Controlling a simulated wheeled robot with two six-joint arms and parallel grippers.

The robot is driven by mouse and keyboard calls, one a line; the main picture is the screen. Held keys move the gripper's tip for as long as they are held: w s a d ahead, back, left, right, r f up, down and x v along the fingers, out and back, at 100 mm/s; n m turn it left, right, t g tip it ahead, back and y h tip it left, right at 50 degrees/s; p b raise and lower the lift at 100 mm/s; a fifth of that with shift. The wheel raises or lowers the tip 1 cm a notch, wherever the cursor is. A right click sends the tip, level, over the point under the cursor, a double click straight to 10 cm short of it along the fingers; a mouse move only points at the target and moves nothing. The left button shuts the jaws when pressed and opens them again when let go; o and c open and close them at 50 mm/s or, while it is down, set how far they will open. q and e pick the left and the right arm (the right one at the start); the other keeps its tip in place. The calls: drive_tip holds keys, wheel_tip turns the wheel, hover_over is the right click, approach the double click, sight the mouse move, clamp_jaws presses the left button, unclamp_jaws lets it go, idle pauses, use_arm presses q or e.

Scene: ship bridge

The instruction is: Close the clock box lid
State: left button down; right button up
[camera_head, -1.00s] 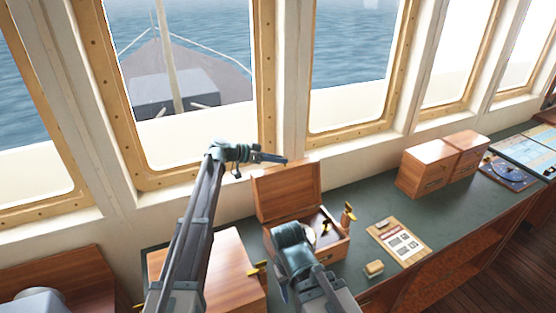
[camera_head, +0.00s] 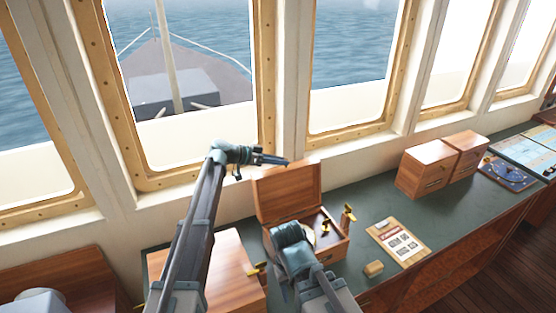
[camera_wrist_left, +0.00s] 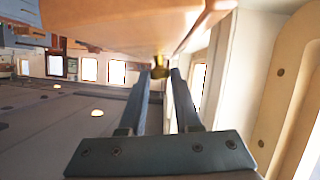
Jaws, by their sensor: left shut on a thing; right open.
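The clock box (camera_head: 322,254) is a reddish-brown wooden box on the green counter, with a brass-coloured part inside. Its lid (camera_head: 287,192) stands upright at the back, open. My left gripper (camera_head: 284,162) is at the lid's upper edge, shut on it. In the left wrist view the lid's wood (camera_wrist_left: 130,25) fills the top, with a small brass piece (camera_wrist_left: 160,68) between the fingertips. My right gripper (camera_head: 279,290) is open, low in front of the box's left part. My right wrist hides some of the box front and interior.
A closed wooden box (camera_head: 225,265) stands to the left and two more (camera_head: 428,168) to the right. A clipboard (camera_head: 398,242) and a small tan block (camera_head: 373,269) lie right of the clock box. Window frames rise close behind.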

use_arm(q)
drive_tip(key=s+d+m+t+y, duration=0.1)
drive_tip(key=s+d, duration=0.4)
drive_tip(key=s, duration=0.7)
drive_tip(key=shift+r+m+t, duration=0.25)
drive_tip(key=shift+m+t, duration=0.35)
drive_tip(key=shift+m, duration=0.6)
use_arm(e)
drive_tip(key=shift+r, duration=0.25)
use_arm(q)
drive_tip(key=c, duration=0.6)
unclamp_jaws()
drive_tip(key=shift+c, duration=0.2)
drive_tip(key=shift+a, duration=0.1)
drive_tip(key=p+v, duration=0.5)
drive_tip(key=v, duration=0.8)
drive_tip(key=shift+s+a+r, duration=0.15)
drive_tip(key=shift+s+a, duration=0.05)
drive_tip(key=shift+a, duration=0.1)
use_arm(e)
drive_tip(key=shift+r, duration=2.55)
drive_tip(key=shift+c, duration=0.2)
